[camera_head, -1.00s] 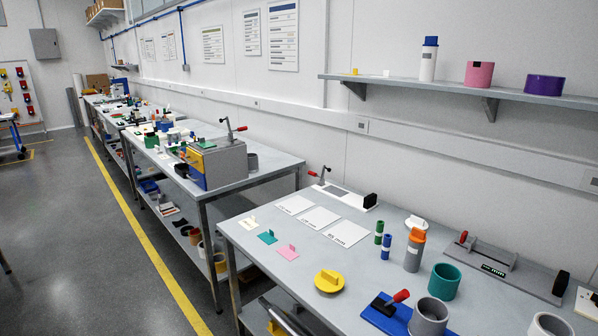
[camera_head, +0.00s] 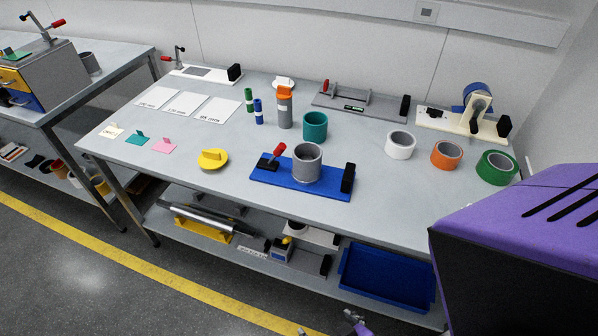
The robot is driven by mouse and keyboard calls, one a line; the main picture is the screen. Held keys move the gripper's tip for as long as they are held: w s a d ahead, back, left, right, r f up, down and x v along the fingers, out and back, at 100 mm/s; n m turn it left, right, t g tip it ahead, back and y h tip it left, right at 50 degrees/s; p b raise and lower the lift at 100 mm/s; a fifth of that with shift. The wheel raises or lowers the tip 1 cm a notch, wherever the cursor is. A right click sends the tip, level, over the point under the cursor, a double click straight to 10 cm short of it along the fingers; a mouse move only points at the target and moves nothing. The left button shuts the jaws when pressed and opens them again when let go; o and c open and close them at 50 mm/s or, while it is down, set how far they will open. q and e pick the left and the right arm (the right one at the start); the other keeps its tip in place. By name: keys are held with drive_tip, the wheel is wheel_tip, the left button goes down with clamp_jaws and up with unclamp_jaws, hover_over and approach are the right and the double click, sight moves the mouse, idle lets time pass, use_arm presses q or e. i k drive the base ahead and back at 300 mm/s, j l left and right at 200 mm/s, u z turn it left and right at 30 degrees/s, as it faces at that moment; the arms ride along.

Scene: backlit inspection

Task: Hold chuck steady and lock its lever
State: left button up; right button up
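A blue-based chuck fixture (camera_head: 268,180) lies near the front of the grey table. It has a black lever mount with a red-handled lever (camera_head: 279,150), tilted upward, at its left end and a black block (camera_head: 348,178) at its right end. A grey hollow cylinder (camera_head: 307,163) stands upright on its base between them. Whether the cylinder is clamped cannot be told. A small grey and purple part (camera_head: 354,324), perhaps my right gripper, just shows at the bottom edge, well below the tabletop; its fingers are unclear. My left gripper is out of view.
Near the blue fixture are a yellow disc (camera_head: 212,159), a teal cup (camera_head: 315,126) and an orange-topped bottle (camera_head: 285,108). White, orange and green rings (camera_head: 497,167) stand at the right. Other fixtures line the back. A blue tray (camera_head: 385,282) sits on the lower shelf.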

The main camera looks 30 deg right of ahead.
sight(279, 148)
drive_tip(key=i+j+z, duration=0.25)
drive_tip(key=i, duration=0.15)
drive_tip(key=i+j+z, duration=0.3)
drive_tip(key=i, duration=0.1)
